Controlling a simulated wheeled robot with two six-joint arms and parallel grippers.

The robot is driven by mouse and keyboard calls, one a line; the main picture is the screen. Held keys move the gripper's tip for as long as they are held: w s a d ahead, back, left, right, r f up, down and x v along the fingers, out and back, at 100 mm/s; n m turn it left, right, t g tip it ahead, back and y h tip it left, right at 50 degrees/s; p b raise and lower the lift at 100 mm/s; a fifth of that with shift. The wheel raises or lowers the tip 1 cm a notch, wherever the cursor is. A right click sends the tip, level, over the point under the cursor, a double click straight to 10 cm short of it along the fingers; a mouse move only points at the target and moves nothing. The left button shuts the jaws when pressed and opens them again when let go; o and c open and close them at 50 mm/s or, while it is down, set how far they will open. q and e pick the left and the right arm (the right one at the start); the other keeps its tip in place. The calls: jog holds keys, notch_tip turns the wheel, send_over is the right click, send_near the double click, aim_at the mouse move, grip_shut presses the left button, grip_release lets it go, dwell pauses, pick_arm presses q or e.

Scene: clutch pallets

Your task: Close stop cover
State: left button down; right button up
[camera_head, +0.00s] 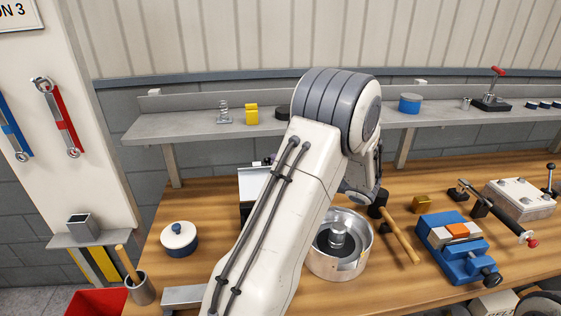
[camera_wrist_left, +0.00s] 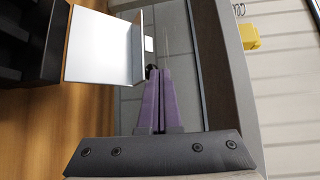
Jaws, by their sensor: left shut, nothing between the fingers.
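A pale, flat panel that looks like the stop cover (camera_head: 254,182) stands raised over a dark box (camera_head: 246,213) at the back of the bench, partly hidden by my left arm. In the left wrist view the pale cover (camera_wrist_left: 98,50) shows at the upper left, beside the black box (camera_wrist_left: 32,38). My left gripper (camera_wrist_left: 158,75) has its purple fingers together and empty, close to the cover's right-hand edge in that view; I cannot tell whether they touch. In the head view my arm hides most of this gripper. My right gripper is not in view.
A metal bowl (camera_head: 366,252) and a wooden-handled hammer (camera_head: 403,238) lie right of my arm. A blue vise (camera_head: 455,262) stands further right. A white lidded pot (camera_head: 179,236) is at left. A grey shelf (camera_head: 190,124) runs along the back, with a yellow block (camera_head: 251,114) on it.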

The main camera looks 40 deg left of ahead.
pick_arm(q)
jog(key=shift+a+f, duration=0.1)
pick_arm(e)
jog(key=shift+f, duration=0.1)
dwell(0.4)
pick_arm(q)
jog(key=w+d+r+b, duration=0.1)
jog(key=w+d, duration=0.3)
jog(key=d, duration=0.4)
jog(key=shift+w+r, duration=0.25)
jog(key=shift+r, duration=0.3)
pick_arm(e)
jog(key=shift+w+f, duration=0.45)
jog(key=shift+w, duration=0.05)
